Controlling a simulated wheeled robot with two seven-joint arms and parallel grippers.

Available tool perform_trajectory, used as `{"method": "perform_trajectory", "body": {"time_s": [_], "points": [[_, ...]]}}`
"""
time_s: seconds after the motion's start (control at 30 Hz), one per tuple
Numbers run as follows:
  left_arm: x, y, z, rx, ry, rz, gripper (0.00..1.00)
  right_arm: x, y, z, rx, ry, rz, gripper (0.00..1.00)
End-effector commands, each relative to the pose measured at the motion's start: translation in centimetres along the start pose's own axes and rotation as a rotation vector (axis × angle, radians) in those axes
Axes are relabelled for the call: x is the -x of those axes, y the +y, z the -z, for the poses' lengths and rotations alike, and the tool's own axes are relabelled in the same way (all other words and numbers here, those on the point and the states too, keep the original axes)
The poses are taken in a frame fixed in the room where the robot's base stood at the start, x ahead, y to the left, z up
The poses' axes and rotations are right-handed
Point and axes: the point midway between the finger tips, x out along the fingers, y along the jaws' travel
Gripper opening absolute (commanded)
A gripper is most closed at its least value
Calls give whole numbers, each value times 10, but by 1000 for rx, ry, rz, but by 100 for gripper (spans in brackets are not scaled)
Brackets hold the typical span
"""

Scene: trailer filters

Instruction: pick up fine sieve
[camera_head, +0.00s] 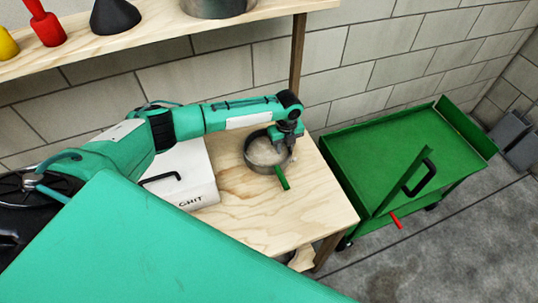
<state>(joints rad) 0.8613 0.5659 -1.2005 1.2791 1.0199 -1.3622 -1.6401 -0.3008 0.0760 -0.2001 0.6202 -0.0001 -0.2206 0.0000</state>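A round grey metal sieve (262,167) with a pale inside and a green handle (282,178) sits on the wooden table, to the right of a white box. I cannot tell from its mesh whether it is the fine one. My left arm reaches across from the left, and my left gripper (284,142) points down at the sieve's far right rim. The fingertips are small and partly hidden against the rim, so I cannot tell whether they are open or shut on it. My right gripper is not in view.
The white box (188,188) with a black handle stands on the wooden table (325,205). A shelf (155,30) with a red item, a black cone and a metal vessel runs above. A green cart (400,150) stands at the right, with a red handle (396,221) near it.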

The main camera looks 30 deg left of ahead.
Motion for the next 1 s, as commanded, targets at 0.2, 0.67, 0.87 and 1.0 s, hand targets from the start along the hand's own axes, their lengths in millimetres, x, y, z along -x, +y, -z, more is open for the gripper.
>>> {"method": "perform_trajectory", "body": {"time_s": [0.2,0.67,0.87,1.0], "points": [[-1,0,0,1,0,0,29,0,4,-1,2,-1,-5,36],[-4,0,0,1,0,0,0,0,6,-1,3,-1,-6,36],[-3,0,0,1,0,1,0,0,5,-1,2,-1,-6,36],[-2,0,0,1,-1,1,0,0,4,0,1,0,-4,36]]}}
